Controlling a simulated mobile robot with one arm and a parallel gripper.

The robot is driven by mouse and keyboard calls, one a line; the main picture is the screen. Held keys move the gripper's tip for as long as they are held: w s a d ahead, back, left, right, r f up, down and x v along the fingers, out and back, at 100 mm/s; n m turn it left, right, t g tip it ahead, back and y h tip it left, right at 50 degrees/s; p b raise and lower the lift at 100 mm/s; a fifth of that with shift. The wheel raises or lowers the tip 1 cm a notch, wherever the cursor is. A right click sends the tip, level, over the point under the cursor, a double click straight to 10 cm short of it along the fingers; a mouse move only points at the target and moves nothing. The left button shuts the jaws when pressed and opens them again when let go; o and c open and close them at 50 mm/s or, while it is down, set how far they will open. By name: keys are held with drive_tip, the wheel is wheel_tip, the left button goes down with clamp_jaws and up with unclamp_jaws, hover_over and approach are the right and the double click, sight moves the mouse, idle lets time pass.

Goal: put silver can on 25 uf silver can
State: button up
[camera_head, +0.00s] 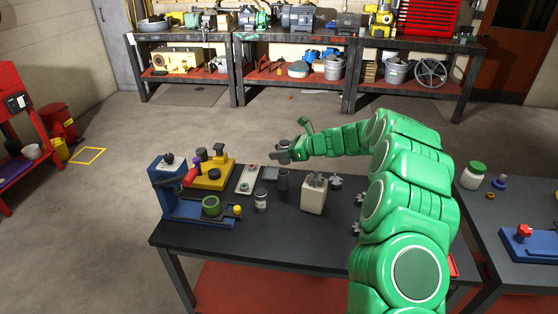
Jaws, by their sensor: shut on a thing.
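My gripper (284,154) is at the end of my green arm, above the back of the dark workbench. It is shut on a small grey can (283,144), whose top shows between the fingers; the fingers hide most of it. A dark grey can (282,181) stands upright on the bench just below the gripper. I cannot tell whether the held can touches it. A silver can with a pale label and dark top (261,200) stands upright nearer the front, to the left. The label is too small to read, so I cannot tell which can is the 25 uf one.
A blue press-like fixture (166,188) with a green ring (211,206) stands at the left. A yellow fixture (212,174) and a pale plate (247,180) are behind. A cream block (314,195) stands right of the cans. The bench's front strip is clear.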

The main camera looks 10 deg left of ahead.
drive_tip(key=shift+w+a+f, duration=0.15)
drive_tip(key=shift+w+f, duration=0.3)
drive_tip(key=shift+f, duration=0.1)
drive_tip(key=shift+w+a+f, duration=0.15)
drive_tip(key=shift+w+f, duration=0.25)
drive_tip(key=shift+f, duration=1.6)
drive_tip(key=o, duration=1.1)
drive_tip(key=shift+f, duration=0.1)
